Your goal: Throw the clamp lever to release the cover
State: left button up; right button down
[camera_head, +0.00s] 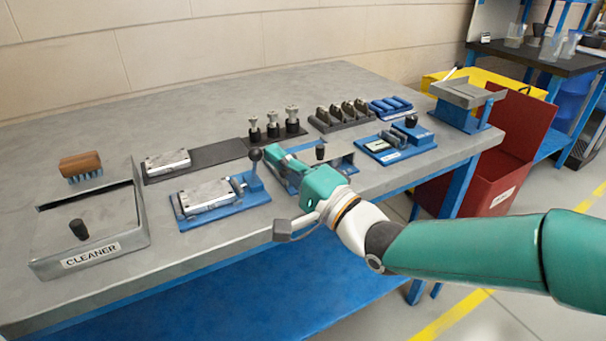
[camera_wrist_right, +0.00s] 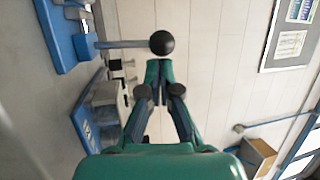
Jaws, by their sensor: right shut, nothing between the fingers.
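The clamp lever (camera_head: 255,156) has a black ball knob and stands upright on a blue fixture (camera_head: 226,207). A shiny metal cover (camera_head: 207,195) lies on that fixture. My right gripper (camera_head: 272,153) is shut and empty, its fingertips close to the right of the knob. In the right wrist view the closed fingertips (camera_wrist_right: 158,72) point at the black ball knob (camera_wrist_right: 162,42), which shows just beyond them; I cannot tell if they touch. The lever's rod (camera_wrist_right: 122,44) runs from the knob to the blue base. My left gripper is not in view.
A cleaner box (camera_head: 92,257) and a brown brush (camera_head: 81,165) are at the left. A dark rack (camera_head: 341,116) and a small blue fixture (camera_head: 396,150) are to the right.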

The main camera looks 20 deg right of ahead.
jog(key=v, duration=1.1)
jog(key=shift+d, duration=0.2)
